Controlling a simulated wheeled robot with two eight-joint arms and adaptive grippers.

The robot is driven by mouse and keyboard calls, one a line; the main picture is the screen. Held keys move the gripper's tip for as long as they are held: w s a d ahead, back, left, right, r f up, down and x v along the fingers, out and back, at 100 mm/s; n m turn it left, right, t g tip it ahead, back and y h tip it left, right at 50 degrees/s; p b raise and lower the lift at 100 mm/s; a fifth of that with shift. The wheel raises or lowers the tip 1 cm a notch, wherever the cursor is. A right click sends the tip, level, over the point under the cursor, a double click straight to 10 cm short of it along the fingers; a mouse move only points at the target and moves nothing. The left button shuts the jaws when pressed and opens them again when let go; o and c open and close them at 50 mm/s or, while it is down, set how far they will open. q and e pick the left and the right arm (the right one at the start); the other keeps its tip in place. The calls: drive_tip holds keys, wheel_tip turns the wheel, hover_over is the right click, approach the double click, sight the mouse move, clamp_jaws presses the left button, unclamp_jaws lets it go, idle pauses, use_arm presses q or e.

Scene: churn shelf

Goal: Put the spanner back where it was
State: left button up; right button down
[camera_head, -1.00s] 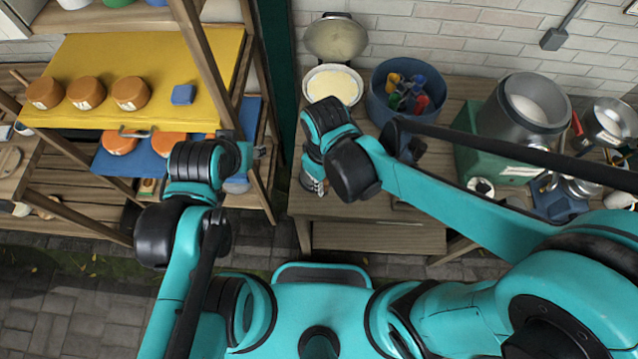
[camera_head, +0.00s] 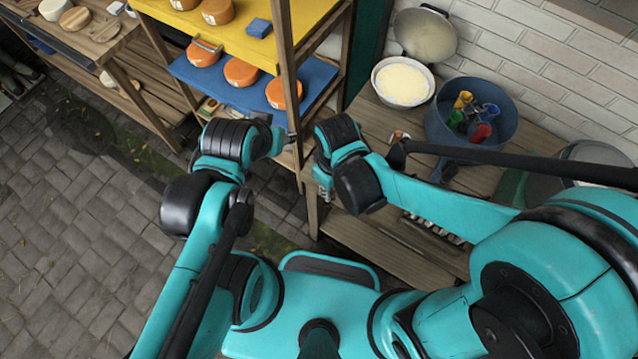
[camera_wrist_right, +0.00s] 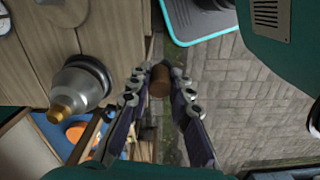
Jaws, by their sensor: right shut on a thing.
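My right gripper (camera_head: 322,182) hangs by the left edge of the wooden table. In the right wrist view its fingers (camera_wrist_right: 160,82) are shut on a brown, wood-coloured cylindrical piece (camera_wrist_right: 159,84). I cannot tell whether this belongs to the spanner; no clear spanner shape shows in either view. Paving lies below the held piece. My left gripper (camera_head: 278,138) is beside the shelf's front post, and its fingers are too small and hidden to read.
The wooden table (camera_head: 375,240) carries a cream-filled pan (camera_head: 403,82) and a blue tub (camera_head: 472,117). A metal vessel with a brass tip (camera_wrist_right: 75,88) stands near the right gripper. The shelf has a yellow board (camera_head: 250,45) and a blue board (camera_head: 225,90) with orange cheeses. Paving at left is clear.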

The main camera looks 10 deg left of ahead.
drive_tip(key=w+a+f+b, duration=0.2)
drive_tip(key=w+a+f, duration=0.1)
drive_tip(key=f, duration=0.4)
drive_tip(key=shift+w+a+f+b, duration=0.15)
drive_tip(key=shift+w+a+b, duration=0.15)
drive_tip(key=shift+w, duration=0.05)
drive_tip(key=shift+f, duration=0.1)
drive_tip(key=shift+f, duration=0.15)
drive_tip(key=c, duration=1.4)
unclamp_jaws()
